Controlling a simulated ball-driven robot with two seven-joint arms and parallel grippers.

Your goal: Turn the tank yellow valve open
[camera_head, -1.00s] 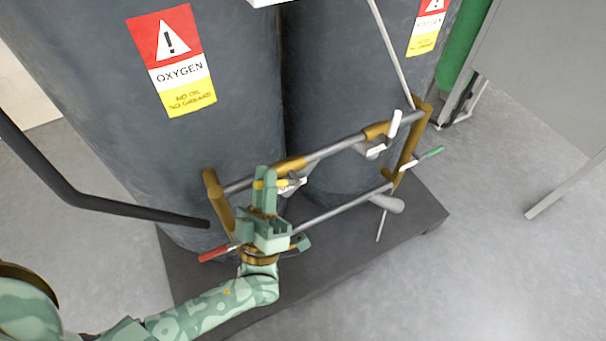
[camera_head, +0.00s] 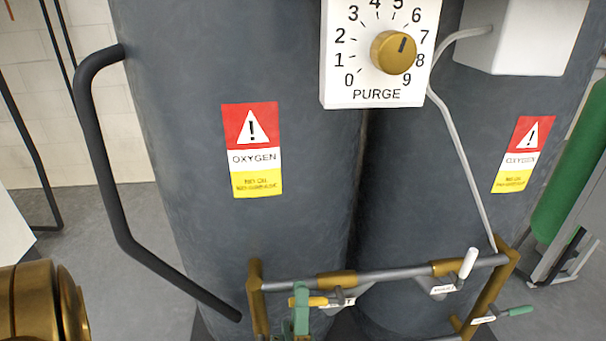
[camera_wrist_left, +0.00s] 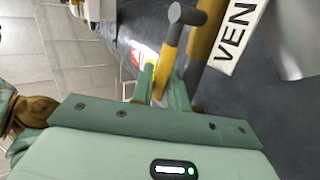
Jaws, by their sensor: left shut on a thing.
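The yellow valve handle (camera_head: 318,301) sits on the left part of the pipe frame in front of the dark oxygen tanks. It points left from the valve body, which has a white label (camera_head: 342,301). My left gripper (camera_head: 301,296) is at the handle's left end, at the bottom of the head view. In the left wrist view its green fingers (camera_wrist_left: 162,88) are shut around the yellow handle (camera_wrist_left: 172,58), whose grey stem end sticks out beyond them. A label reading "VEN" (camera_wrist_left: 235,38) shows beside it, cut off. My right gripper is not in view.
A white-handled valve (camera_head: 468,263) and a green-handled valve (camera_head: 519,311) sit on the frame's right side. A bent black handrail (camera_head: 110,190) stands at the left. The purge dial box (camera_head: 345,85) hangs above. Pale floor (camera_head: 95,235) lies open at left.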

